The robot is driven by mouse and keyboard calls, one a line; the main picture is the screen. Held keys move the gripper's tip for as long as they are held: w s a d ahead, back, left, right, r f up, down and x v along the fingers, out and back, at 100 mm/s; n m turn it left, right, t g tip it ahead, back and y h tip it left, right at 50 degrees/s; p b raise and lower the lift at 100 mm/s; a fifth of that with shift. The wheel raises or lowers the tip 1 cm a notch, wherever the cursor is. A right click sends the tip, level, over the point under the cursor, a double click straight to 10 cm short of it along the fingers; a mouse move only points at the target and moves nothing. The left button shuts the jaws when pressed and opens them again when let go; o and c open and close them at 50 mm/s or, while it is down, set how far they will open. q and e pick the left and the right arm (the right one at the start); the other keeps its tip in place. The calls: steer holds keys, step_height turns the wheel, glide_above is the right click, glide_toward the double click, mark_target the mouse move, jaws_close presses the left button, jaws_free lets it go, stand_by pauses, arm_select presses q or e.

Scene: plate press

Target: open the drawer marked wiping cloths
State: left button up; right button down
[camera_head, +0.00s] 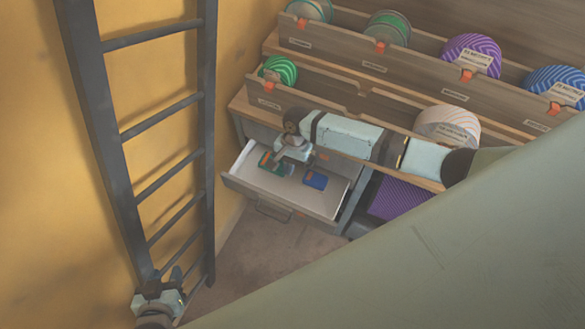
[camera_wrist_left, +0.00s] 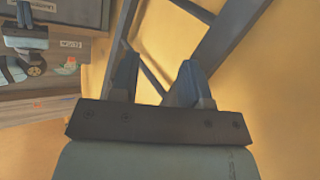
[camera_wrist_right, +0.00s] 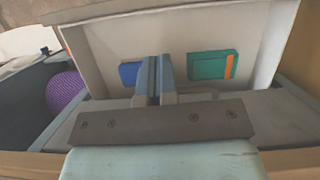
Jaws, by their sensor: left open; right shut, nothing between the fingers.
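An open drawer (camera_head: 322,203) sticks out from the grey cabinet at lower centre in the head view, with a bar handle (camera_head: 272,209) on its front. No readable marking shows on it. A green and orange pack (camera_head: 270,164) and a blue pack (camera_head: 315,180) lie inside. My right gripper (camera_head: 285,160) is shut and empty over the drawer; the right wrist view shows its fingers (camera_wrist_right: 155,75) between the blue pack (camera_wrist_right: 129,73) and the green one (camera_wrist_right: 207,65). My left gripper (camera_head: 174,275) is open and empty beside the ladder's foot, also in the left wrist view (camera_wrist_left: 158,75).
A dark ladder (camera_head: 165,140) leans along the yellow wall at the left. Wooden shelves (camera_head: 350,62) with labelled, striped rolls stand behind the cabinet. A purple item (camera_head: 398,198) sits right of the drawer. Floor (camera_head: 255,250) is clear in front of the drawer.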

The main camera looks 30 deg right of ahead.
steer(key=shift+m, duration=0.3)
steer(key=b+x, duration=0.9)
steer(key=b, duration=0.2)
steer(key=shift+a, duration=0.2)
arm_select(q)
step_height(320, 180, down, 7)
steer(key=w+d, duration=0.1)
steer(key=shift+d+r, duration=0.2)
arm_select(e)
steer(key=shift+s, duration=0.1)
arm_select(q)
steer(key=shift+a+f, duration=0.15)
steer(key=shift+a, duration=0.1)
